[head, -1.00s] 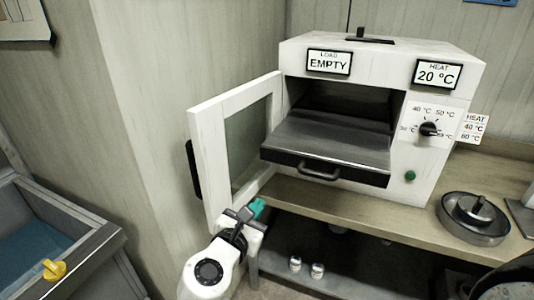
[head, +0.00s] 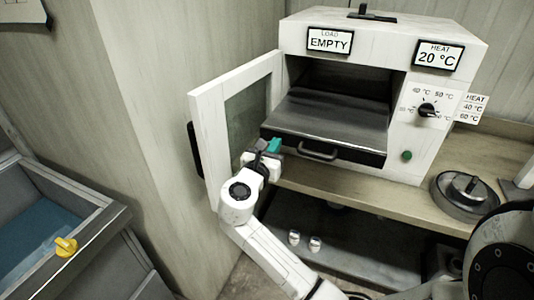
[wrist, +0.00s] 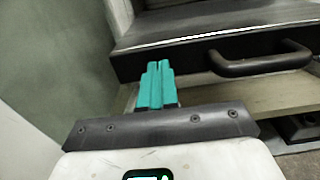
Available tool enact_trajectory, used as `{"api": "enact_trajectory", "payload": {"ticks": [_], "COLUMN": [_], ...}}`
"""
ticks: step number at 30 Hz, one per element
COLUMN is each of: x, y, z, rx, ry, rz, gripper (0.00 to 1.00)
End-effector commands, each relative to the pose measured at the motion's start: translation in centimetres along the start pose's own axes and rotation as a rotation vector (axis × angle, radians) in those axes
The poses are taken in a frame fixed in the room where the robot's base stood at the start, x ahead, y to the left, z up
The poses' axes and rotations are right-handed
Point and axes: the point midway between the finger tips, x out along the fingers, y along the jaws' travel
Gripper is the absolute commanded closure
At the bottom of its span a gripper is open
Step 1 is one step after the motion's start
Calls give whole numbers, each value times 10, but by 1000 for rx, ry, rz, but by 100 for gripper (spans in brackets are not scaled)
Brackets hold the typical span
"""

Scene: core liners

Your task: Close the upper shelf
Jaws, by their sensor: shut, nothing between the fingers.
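The upper shelf (head: 330,122) is a dark grey drawer-like tray pulled out of a white oven (head: 450,80). Its dark front carries a bar handle (head: 317,153), which also shows in the wrist view (wrist: 260,62). My gripper (head: 274,147), with teal fingers, is shut and empty. It is just in front of the left part of the shelf front, left of the handle. In the wrist view the fingertips (wrist: 158,70) point at the shelf front, left of the handle; whether they touch it I cannot tell. The oven's windowed door (head: 240,125) stands open on the left.
A wooden counter (head: 410,203) holds the oven and a round metal dish (head: 465,200). Two small jars (head: 304,241) stand on a lower surface below. A grey bin with a yellow knob (head: 66,246) is at lower left.

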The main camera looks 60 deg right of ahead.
Motion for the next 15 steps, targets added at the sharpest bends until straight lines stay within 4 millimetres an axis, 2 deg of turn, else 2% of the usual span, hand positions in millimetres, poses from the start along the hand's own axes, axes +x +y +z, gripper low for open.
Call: {"api": "enact_trajectory", "payload": {"ticks": [6,15], "x": [13,13], "y": [0,0], "z": [0,0], "rx": [0,1], "ry": [0,0], "rz": [0,1], "gripper": [100,100]}}
